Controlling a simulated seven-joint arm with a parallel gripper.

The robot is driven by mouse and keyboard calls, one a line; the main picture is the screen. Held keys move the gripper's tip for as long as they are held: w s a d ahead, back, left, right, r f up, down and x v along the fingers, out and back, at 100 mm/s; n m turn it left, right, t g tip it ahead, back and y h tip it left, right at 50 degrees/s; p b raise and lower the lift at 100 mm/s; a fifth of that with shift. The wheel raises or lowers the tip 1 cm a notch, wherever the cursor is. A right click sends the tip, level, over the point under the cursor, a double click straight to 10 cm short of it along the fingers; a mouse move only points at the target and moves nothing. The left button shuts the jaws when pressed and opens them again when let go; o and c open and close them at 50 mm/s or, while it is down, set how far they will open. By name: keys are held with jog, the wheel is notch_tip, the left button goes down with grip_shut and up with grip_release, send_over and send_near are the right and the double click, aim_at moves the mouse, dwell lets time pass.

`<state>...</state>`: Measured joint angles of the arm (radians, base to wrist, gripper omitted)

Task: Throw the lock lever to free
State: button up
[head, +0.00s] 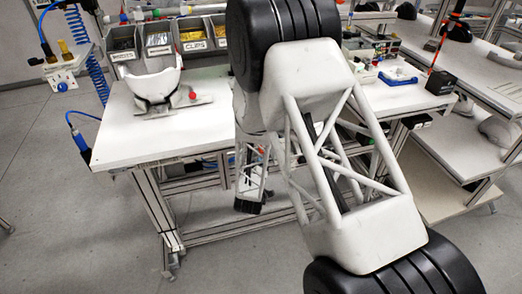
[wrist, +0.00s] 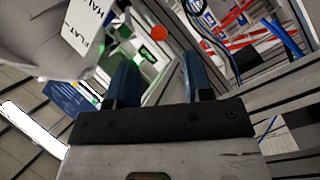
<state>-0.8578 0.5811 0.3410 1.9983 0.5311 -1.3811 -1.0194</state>
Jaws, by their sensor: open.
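A white helmet shell (head: 155,85) sits in a grey fixture (head: 172,105) on the left part of the workbench. A red ball knob (head: 193,96) stands at the fixture's right side, likely the lock lever's end. In the wrist view a red ball (wrist: 159,33) shows beyond my gripper (wrist: 158,68), above the gap between the fingers and apart from them. My gripper's two blue fingers are spread with nothing between them. A white body with a printed label (wrist: 90,32) fills the upper left there. The lever's shaft and angle cannot be made out.
The white workbench top (head: 118,133) is bare in front of the fixture. Labelled bins (head: 160,42) stand behind it. A blue coiled hose (head: 97,72) hangs at the left. My own arm hides the bench's middle. A blue tray (head: 397,77) lies at the right.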

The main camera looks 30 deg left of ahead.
dwell(0.3)
jog(key=shift+x, duration=3.9)
grip_shut()
